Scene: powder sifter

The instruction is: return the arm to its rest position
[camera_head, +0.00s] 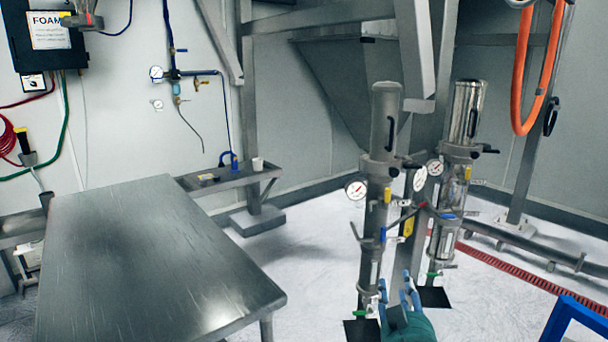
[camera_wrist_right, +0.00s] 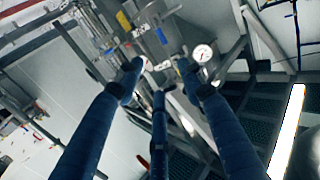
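My right gripper (camera_head: 396,288) is at the bottom of the head view, right of centre, in front of the steel piping. Its blue fingers point up and away. In the right wrist view the gripper (camera_wrist_right: 159,78) has its fingers spread apart with nothing held between them. The two upright cylinder assemblies, the left one (camera_head: 384,122) and the right one (camera_head: 467,112), stand beyond the gripper. I cannot tell whether the fingers touch the lower piping. My left gripper is not in either view.
A bare steel table (camera_head: 150,255) fills the lower left. A pressure gauge (camera_head: 356,189) and valves stick out from the cylinders. An orange hose (camera_head: 520,75) hangs at the upper right. A blue frame (camera_head: 574,318) stands at the lower right. Floor between the table and cylinders is clear.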

